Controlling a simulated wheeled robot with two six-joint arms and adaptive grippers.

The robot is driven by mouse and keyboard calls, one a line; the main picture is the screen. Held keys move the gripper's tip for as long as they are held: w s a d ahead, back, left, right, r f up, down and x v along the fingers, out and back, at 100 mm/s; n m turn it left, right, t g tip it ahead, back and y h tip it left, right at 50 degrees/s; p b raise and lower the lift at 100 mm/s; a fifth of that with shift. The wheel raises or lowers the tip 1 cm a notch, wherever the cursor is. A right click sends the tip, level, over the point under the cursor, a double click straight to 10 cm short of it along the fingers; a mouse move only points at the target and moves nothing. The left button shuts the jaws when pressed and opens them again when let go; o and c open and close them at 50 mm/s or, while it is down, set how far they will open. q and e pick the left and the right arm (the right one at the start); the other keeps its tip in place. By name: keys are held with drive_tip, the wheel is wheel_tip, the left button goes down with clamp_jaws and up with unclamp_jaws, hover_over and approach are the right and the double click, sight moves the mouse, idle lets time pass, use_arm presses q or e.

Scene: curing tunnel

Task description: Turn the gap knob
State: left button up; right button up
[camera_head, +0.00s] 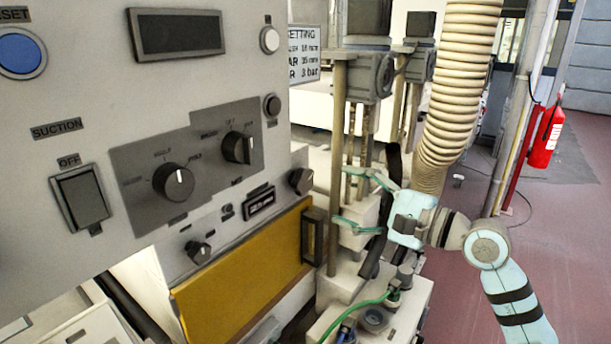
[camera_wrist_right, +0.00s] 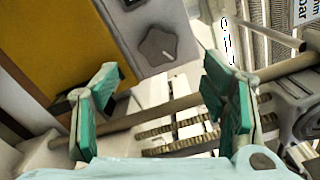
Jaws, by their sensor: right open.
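A dark grey lobed knob (camera_head: 301,181) sits at the right edge of the control panel, beside a small display (camera_head: 258,203); its label is too small to read, so I cannot confirm that it is the gap knob. In the right wrist view a grey star-shaped knob (camera_wrist_right: 158,45) shows ahead, beyond the fingers. My right gripper (camera_head: 345,197) is open and empty, to the right of the knob and apart from it. Its two green fingers (camera_wrist_right: 160,88) are spread wide in the wrist view. My left gripper is out of view.
The panel holds other knobs (camera_head: 173,182), a suction switch (camera_head: 84,197) and a blue button (camera_head: 20,51). A yellow door (camera_head: 240,275) with a dark handle (camera_head: 313,237) lies below the knob. Metal posts (camera_head: 337,150) stand close to my right gripper. A ribbed hose (camera_head: 455,95) hangs behind.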

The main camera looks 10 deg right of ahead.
sight(305, 182)
drive_tip(key=p+x, duration=0.1)
drive_tip(key=x, duration=0.9)
drive_tip(key=shift+a, duration=0.2)
drive_tip(key=shift+d, duration=0.1)
drive_tip(key=c, duration=1.2)
drive_tip(key=shift+o, duration=0.2)
drive_tip(key=shift+m+p, duration=0.4)
drive_tip(key=shift+p, duration=0.1)
